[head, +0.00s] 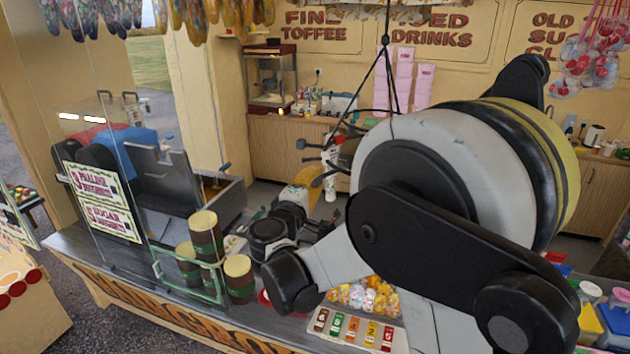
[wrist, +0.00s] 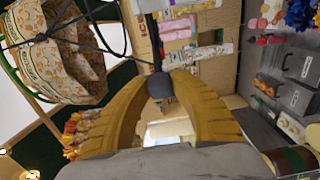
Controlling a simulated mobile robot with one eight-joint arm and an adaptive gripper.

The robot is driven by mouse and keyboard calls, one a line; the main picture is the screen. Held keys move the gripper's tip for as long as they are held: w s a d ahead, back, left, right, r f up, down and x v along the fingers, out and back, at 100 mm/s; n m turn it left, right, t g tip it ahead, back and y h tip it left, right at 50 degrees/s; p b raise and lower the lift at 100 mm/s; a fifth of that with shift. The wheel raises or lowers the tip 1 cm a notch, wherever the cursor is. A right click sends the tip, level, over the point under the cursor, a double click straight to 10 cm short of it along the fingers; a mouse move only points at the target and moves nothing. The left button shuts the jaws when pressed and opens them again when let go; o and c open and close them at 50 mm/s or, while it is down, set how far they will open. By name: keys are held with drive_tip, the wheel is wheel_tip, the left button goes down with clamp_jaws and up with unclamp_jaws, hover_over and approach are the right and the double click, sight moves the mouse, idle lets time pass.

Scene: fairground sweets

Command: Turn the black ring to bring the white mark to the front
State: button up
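In the wrist view, my gripper's two yellow fingers (wrist: 160,80) curve in from both sides. A dark round knob (wrist: 160,87) at the end of a thin black bar sits between the tips and seems to touch both. In the head view, my yellow gripper (head: 312,168) is beside a white upright piece (head: 331,172) with several black knobbed arms, one a black knob (head: 300,143) at its upper left. I cannot make out a black ring or a white mark clearly. My large arm link hides much of the right side.
A patterned basket (wrist: 65,62) hangs close by on black cords. A metal fryer (head: 165,172) stands left. Wooden cabinets (head: 275,145) line the back.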

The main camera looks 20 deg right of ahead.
drive_tip(key=shift+s, duration=0.1)
drive_tip(key=shift+s+d+b, duration=0.2)
drive_tip(key=shift+s+d, duration=0.35)
drive_tip(key=shift+s, duration=0.3)
drive_tip(key=shift+s+d+b, duration=0.15)
drive_tip(key=shift+s+d, duration=0.45)
drive_tip(key=shift+s, duration=0.2)
drive_tip(key=shift+s+d+b, duration=0.2)
drive_tip(key=shift+s+d, duration=0.35)
drive_tip(key=shift+s, duration=0.3)
drive_tip(key=shift+s+d+b, duration=0.25)
drive_tip(key=shift+s+d, duration=1.15)
drive_tip(key=shift+d, duration=1.15)
drive_tip(key=shift+s+d+b, duration=0.25)
drive_tip(key=shift+s+d, duration=1.1)
drive_tip(key=shift+d, duration=1.25)
drive_tip(key=shift+s+d+b, duration=0.25)
drive_tip(key=shift+s+d, duration=1.15)
drive_tip(key=shift+d, duration=1.15)
